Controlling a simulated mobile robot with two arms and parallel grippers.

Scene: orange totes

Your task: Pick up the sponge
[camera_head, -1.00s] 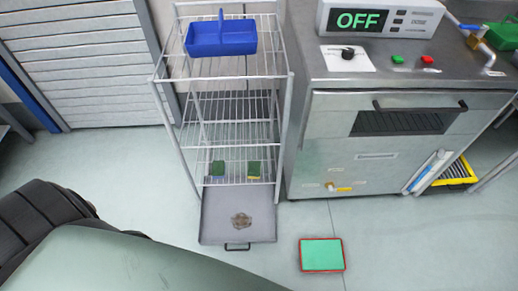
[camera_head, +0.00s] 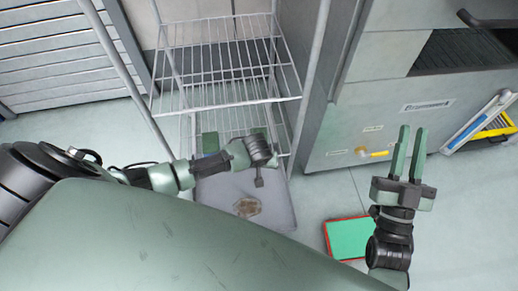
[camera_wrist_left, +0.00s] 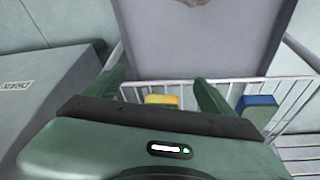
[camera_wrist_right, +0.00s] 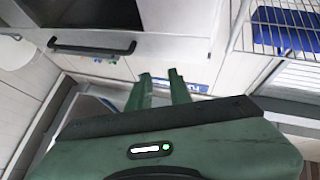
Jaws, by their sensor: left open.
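Two green-topped sponges rest on the low wire shelf in the head view: a left sponge (camera_head: 210,142) and a right sponge (camera_head: 259,132), partly hidden by the wires and my left arm. In the left wrist view, a yellow-sided sponge (camera_wrist_left: 162,99) shows between my left gripper's open fingers (camera_wrist_left: 160,72), with no visible grip on it. A blue-sided sponge (camera_wrist_left: 260,100) stands to the right, outside the fingers. In the head view my left gripper (camera_head: 259,180) is over the shelf's front area. My right gripper (camera_head: 412,130) is open, empty and raised to the right.
The wire rack's upper shelf (camera_head: 225,98) and posts stand close above and around the sponges. A grey tray (camera_head: 275,212) lies below, in front. A steel machine (camera_head: 335,150) stands right of the rack. A red-edged green mat (camera_head: 350,238) lies on the floor.

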